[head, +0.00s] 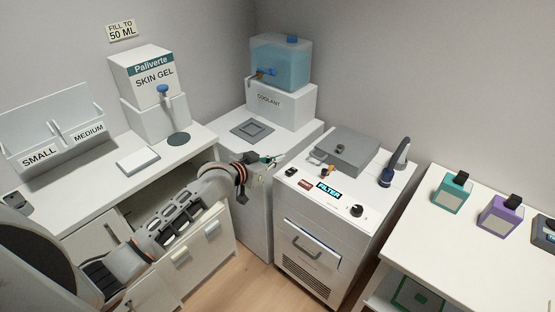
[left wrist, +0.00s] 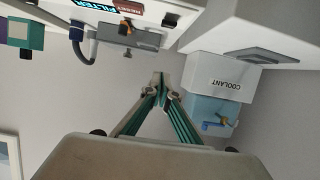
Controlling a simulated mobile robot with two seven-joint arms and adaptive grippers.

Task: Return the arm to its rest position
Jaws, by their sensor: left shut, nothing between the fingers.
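My left arm (head: 185,215) comes in from the lower left and reaches up past the front of the left counter. My left gripper (head: 272,160) is in front of the gap between the coolant stand and the white filter machine (head: 305,262). In the left wrist view, the left gripper (left wrist: 159,77) has its green fingers converging, tips together, with nothing between them. It appears clear of nearby surfaces. The scene looks upside down in that view. My right gripper is not in view.
The coolant tank (head: 281,62) stands on a white box. The filter machine has a grey lid (head: 345,150) and knobs on top. The left counter carries a skin gel box (head: 146,77) and a white pad (head: 138,161).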

